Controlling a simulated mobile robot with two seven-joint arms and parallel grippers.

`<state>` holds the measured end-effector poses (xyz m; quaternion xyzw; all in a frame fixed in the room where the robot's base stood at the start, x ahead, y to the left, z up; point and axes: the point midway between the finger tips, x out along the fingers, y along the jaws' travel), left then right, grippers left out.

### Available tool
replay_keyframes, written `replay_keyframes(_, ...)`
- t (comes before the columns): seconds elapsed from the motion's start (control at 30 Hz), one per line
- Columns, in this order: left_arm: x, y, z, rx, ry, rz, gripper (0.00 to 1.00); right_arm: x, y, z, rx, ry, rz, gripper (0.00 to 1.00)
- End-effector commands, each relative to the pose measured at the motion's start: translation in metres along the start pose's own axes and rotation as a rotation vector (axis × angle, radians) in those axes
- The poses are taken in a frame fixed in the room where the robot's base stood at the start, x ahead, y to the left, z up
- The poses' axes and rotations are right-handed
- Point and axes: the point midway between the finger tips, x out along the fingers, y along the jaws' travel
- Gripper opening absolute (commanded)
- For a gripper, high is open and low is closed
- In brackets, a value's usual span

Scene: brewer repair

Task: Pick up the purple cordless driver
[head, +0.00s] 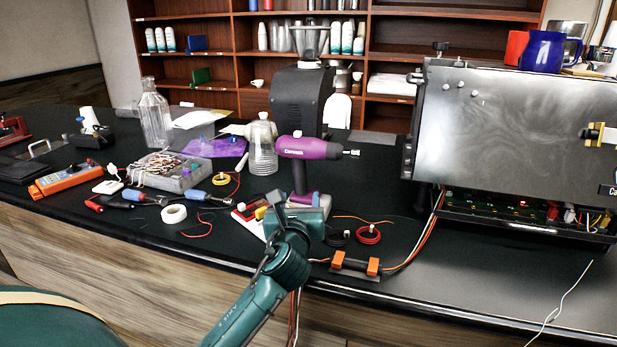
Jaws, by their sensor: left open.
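The purple cordless driver (308,149) stands upright on the black counter near the middle of the head view. Its dark nose and bit point right, and its dark handle runs down to a grey and purple base. My left gripper (299,211) is at the end of the teal arm, in front of the driver's base and low on its handle. It is open. It hides part of the base, and I cannot tell whether its fingers touch the driver. My right gripper is not in view.
An opened brewer (510,130) with a large metal panel stands on the right. Behind the driver are a clear bottle (261,148) and a black grinder (301,98). Left lie a parts tray (180,180) and an orange multimeter (70,180). Wire coils (369,234) lie right of the gripper.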

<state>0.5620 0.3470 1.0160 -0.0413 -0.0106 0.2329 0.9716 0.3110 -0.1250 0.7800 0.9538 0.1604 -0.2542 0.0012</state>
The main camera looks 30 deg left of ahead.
Motion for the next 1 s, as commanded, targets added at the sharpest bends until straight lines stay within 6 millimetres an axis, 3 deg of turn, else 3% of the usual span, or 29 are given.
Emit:
replay_keyframes(0.2, 0.041, 0.001, 0.0, -0.003, 0.0, 0.002, 0.54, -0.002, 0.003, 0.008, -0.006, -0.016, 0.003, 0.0)
replay_keyframes(0.47, 0.062, 0.002, 0.0, -0.003, 0.002, 0.001, 0.54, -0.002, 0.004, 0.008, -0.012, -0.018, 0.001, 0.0)
replay_keyframes(0.7, 0.096, 0.008, 0.0, -0.004, 0.001, 0.001, 0.54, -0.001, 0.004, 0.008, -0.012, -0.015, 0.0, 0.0)
replay_keyframes(1.0, 0.108, 0.008, -0.001, -0.003, 0.001, -0.002, 0.54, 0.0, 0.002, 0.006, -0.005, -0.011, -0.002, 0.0)
